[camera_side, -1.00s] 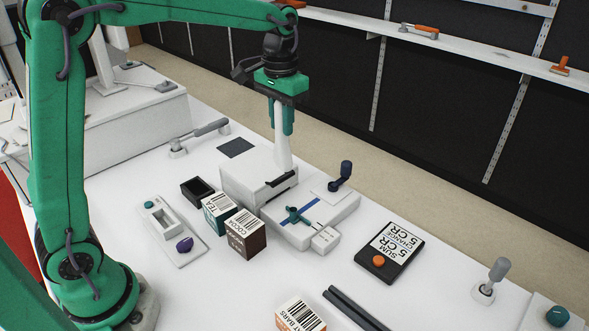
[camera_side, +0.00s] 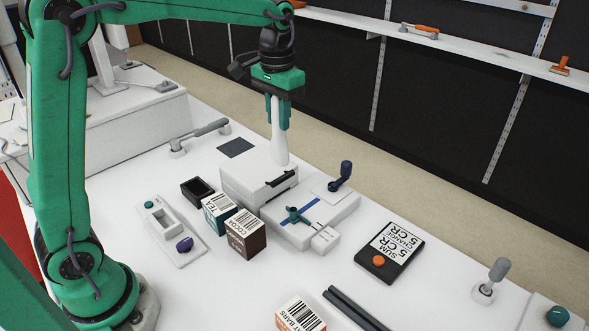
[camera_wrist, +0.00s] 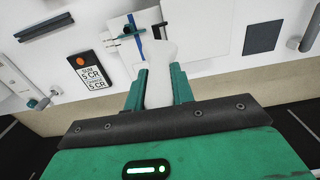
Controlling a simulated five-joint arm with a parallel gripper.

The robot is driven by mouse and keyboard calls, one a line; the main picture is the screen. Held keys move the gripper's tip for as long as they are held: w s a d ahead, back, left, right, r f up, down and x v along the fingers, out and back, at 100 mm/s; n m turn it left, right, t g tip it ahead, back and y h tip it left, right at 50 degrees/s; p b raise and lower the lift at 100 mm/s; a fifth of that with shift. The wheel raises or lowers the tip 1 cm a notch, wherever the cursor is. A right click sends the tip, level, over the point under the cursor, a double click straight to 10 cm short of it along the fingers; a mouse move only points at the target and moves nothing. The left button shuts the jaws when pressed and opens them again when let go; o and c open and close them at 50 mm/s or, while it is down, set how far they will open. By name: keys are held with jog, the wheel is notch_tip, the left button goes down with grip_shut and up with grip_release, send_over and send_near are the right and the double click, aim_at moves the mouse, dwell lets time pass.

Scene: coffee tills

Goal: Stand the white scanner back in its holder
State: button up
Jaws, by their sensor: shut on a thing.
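The white scanner (camera_side: 279,145) hangs nearly upright from my gripper (camera_side: 277,122), its wider end down. My gripper is shut on its upper part. In the side view the scanner's lower end overlaps the back of the white box-shaped machine (camera_side: 248,178); I cannot tell whether they touch. In the wrist view the scanner (camera_wrist: 160,65) sits between the two green fingers, its wider end pointing away. A small open black box (camera_side: 198,189) stands left of the machine and looks empty. I cannot tell whether it is the scanner's holder.
Tea (camera_side: 218,212) and cocoa (camera_side: 246,235) boxes stand close before the machine. A price display (camera_side: 389,252) lies to the right. A grey handset (camera_side: 207,129) and dark square (camera_side: 236,147) lie behind. The right-hand counter has free patches.

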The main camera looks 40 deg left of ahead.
jog(key=r, duration=0.4)
jog(key=shift+a+r, duration=0.3)
jog(key=shift+r, duration=0.05)
jog(key=s+a+n, duration=0.2)
jog(key=s+a, duration=0.4)
jog(key=a, duration=0.4)
jog(key=s+a+n, duration=0.2)
jog(key=s+a, duration=0.5)
jog(key=a, duration=0.2)
notch_tip(320, 180, down, 13)
jog(key=shift+w+a+r, duration=0.2)
jog(key=shift+f, duration=0.1)
jog(key=shift+f, duration=2.15)
jog(key=shift+f, duration=2)
